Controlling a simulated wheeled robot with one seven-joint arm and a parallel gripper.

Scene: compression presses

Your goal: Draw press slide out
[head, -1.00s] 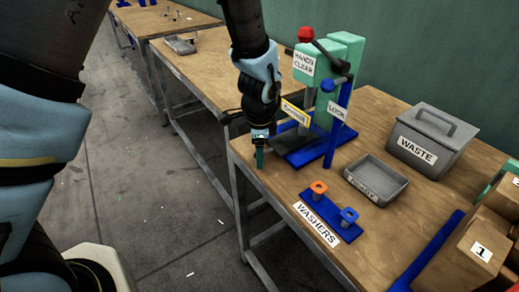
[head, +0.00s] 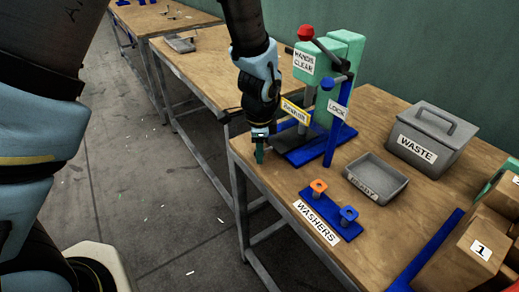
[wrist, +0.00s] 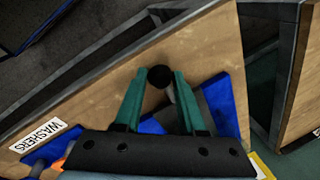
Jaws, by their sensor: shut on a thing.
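The mint-green press (head: 341,62) stands on a blue base (head: 308,154) near the left end of the bench. It has a red-knobbed lever (head: 306,33) and a blue upright post marked LOCK (head: 334,135). My gripper (head: 260,153) is at the bench's left edge, in front of the base. In the wrist view, the green fingers of my gripper (wrist: 159,77) close around a round black knob (wrist: 158,76). A grey strip, perhaps the slide (wrist: 216,103), lies over the blue base beside the right finger.
A blue washer stand (head: 331,216) with an orange and a blue piece sits right of my gripper. A grey tray (head: 377,178), a WASTE bin (head: 433,139) and brown boxes (head: 478,247) stand farther right. Open floor (head: 165,200) lies left of the bench.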

